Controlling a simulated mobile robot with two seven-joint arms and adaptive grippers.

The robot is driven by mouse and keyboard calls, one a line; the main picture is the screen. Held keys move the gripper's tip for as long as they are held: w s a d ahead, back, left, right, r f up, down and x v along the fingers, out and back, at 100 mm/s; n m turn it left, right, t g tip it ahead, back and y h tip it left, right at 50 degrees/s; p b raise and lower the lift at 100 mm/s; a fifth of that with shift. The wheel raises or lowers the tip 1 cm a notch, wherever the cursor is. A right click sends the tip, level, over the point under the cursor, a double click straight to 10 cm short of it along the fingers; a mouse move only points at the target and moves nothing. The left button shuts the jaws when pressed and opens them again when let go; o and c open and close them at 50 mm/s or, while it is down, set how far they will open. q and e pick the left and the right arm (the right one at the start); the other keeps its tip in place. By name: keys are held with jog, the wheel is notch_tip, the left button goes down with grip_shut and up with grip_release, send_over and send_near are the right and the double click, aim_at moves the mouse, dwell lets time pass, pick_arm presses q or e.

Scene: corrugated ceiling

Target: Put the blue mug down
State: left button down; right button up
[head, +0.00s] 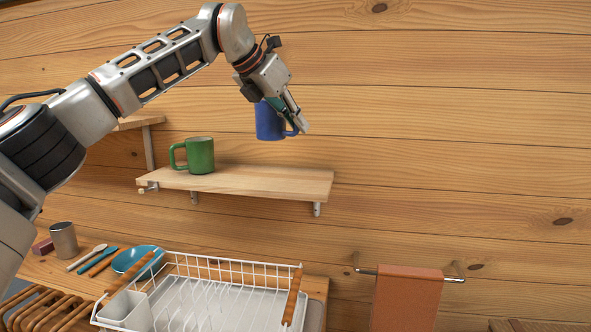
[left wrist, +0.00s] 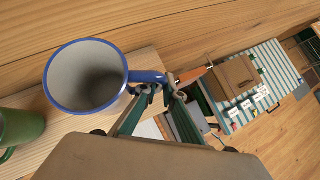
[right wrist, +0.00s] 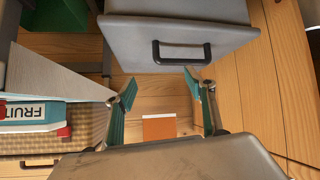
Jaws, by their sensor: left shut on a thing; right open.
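The blue mug (head: 268,122) hangs in the air above the right part of a wooden wall shelf (head: 270,181). My left gripper (head: 299,122) is shut on the mug's handle, at the mug's right side. In the left wrist view the mug (left wrist: 86,76) shows its open rim and pale, empty-looking inside, and the gripper (left wrist: 163,90) pinches the handle. The shelf (left wrist: 145,65) lies below the mug there. My right gripper (right wrist: 160,88) is open and empty in the right wrist view; it does not show in the head view.
A green mug (head: 200,155) stands on the shelf's left part. Below are a white dish rack (head: 215,305), a teal bowl (head: 138,259), a metal cup (head: 64,240) and an orange towel (head: 406,298) on a rail. A grey drawer front (right wrist: 180,45) with a black handle faces my right gripper.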

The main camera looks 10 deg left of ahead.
pick_arm(q)
notch_tip(320, 180, down, 6)
jog(key=shift+f, duration=0.1)
jog(key=shift+a+f, duration=0.1)
jog(key=shift+f, duration=2.15)
pick_arm(e)
jog(key=shift+w+a+r, duration=0.3)
jog(key=shift+w, duration=0.05)
pick_arm(q)
jog(key=c, duration=2.2)
grip_release()
jog(key=shift+f, duration=0.1)
jog(key=shift+o, duration=0.2)
pick_arm(e)
jog(key=shift+r, duration=0.15)
